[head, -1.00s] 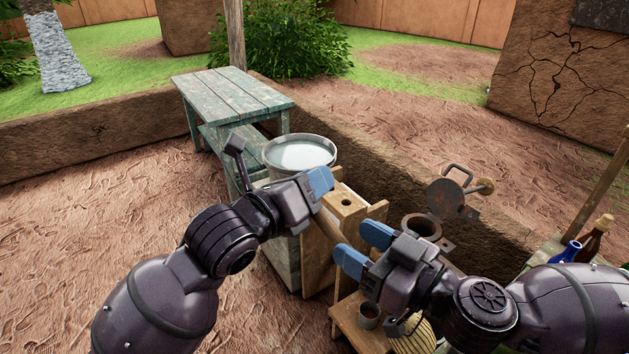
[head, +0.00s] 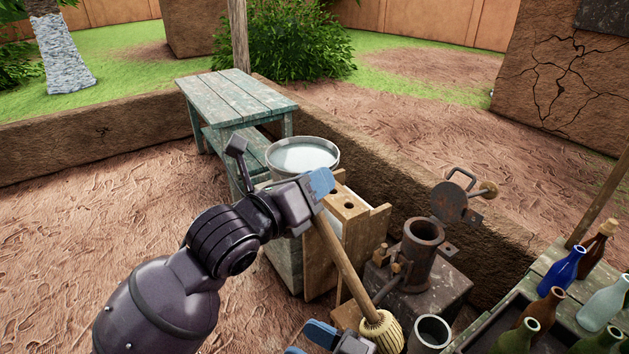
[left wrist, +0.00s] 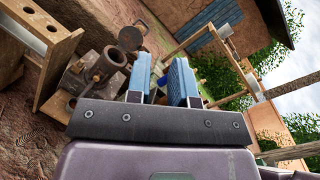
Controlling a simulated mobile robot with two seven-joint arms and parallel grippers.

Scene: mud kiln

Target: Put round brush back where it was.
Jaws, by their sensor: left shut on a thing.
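The round brush has a long wooden handle (head: 345,262) and a round, pale bristle head (head: 380,331). My left gripper (head: 320,190) is shut on the upper end of the handle. The brush hangs tilted, its head down to the right, in front of a wooden rack (head: 350,212) with round holes in its top. In the left wrist view my left gripper's blue fingers (left wrist: 160,82) show, but I cannot make out the brush there. My right gripper (head: 308,342) is at the bottom edge, its blue fingers apart and empty, left of the bristle head.
A metal bucket (head: 302,156) stands behind the rack. A rusty metal cylinder (head: 421,245) stands on a block to the right. A grey cup (head: 430,333) is close beside the bristle head. Several bottles (head: 566,264) stand at the right. A green table (head: 238,97) stands behind.

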